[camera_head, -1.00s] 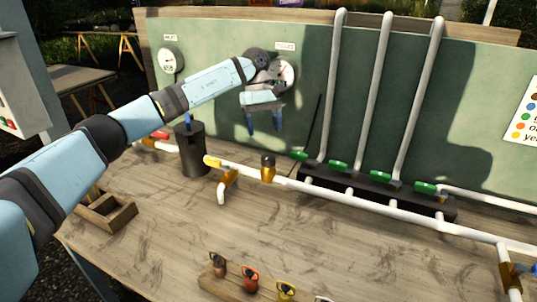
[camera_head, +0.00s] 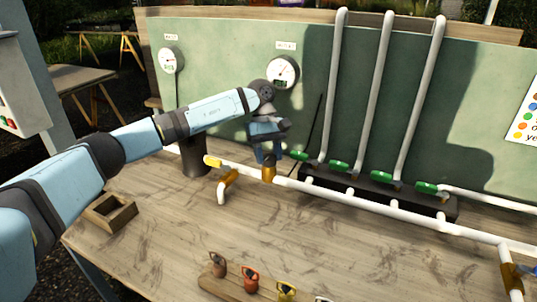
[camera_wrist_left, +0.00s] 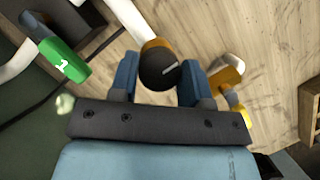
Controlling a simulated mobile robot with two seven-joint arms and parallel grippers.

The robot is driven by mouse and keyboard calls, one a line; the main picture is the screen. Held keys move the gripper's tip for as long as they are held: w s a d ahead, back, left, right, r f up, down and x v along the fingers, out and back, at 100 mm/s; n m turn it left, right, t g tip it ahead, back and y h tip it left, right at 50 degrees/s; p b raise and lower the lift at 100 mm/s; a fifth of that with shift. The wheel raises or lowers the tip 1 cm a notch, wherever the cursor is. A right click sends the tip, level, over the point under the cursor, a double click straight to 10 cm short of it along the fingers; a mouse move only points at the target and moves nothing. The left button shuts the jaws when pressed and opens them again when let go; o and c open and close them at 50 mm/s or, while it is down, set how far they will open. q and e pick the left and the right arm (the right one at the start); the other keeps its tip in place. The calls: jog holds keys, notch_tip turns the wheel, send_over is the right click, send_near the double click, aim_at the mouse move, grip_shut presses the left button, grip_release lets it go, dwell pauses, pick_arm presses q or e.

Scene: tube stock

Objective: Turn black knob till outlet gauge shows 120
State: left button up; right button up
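The black knob (camera_wrist_left: 158,70) has a pale line on its top and sits on a brass body (camera_head: 268,174) in the white pipe. My left gripper (camera_head: 267,156) points down over it, with its blue fingers apart. In the left wrist view the knob lies between the fingers (camera_wrist_left: 158,78), with a narrow gap on each side. In the head view the fingers largely cover the knob. The outlet gauge (camera_head: 283,72) is a round white dial on the green board, above the gripper; its reading is too small to tell. My right gripper is not in view.
Another gauge (camera_head: 171,60) hangs at the board's left. Green-handled valves (camera_head: 339,166) and upright white pipes stand to the right. A yellow-handled valve (camera_head: 212,162) is left of the knob, and a dark cylinder (camera_head: 194,160) stands behind my arm.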

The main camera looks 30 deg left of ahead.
pick_arm(q)
jog(key=shift+c, duration=0.6)
